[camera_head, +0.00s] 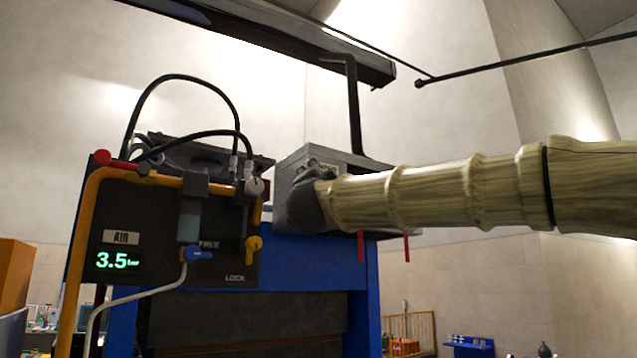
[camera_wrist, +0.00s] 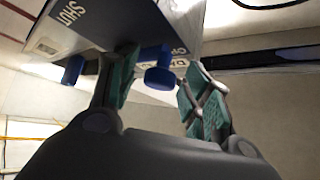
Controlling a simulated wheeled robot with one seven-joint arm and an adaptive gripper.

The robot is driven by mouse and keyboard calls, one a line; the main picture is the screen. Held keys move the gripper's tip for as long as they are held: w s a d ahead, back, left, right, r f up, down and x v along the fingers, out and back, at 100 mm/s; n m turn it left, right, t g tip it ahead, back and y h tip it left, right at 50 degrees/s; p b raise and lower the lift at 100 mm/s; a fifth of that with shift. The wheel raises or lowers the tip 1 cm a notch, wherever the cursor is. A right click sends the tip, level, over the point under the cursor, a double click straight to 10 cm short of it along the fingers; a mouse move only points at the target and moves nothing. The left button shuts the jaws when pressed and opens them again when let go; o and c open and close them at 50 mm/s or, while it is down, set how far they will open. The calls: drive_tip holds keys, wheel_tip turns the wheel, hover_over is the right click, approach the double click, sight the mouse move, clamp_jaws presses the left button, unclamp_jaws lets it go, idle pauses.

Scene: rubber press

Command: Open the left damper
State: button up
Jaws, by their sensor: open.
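In the wrist view a white and dark-blue labelled box (camera_wrist: 105,22) fills the upper left. Its lettering includes "SHUT" and a partly hidden word starting "DA". Two blue knobs stick out from its lower edge: one at the left (camera_wrist: 73,69) and one nearer the middle (camera_wrist: 159,76). My gripper (camera_wrist: 163,68) is open, its teal-padded fingers on either side of the middle knob. I cannot tell whether they touch it. In the head view my gripper (camera_head: 308,200) is at the front left of a grey box (camera_head: 350,165), partly hiding it. Which knob is the left damper is unclear.
A dark panel (camera_head: 150,250) reading 3.5 bar, with yellow pipe, hoses and valves, stands left of my gripper. Two red rods (camera_head: 406,248) hang below the grey box. A blue press frame (camera_head: 300,265) is underneath. A dark beam (camera_head: 290,40) runs overhead.

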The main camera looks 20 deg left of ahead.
drive_tip(key=v, duration=1.1)
drive_tip(key=shift+s+d, duration=0.25)
drive_tip(key=shift+f, duration=0.15)
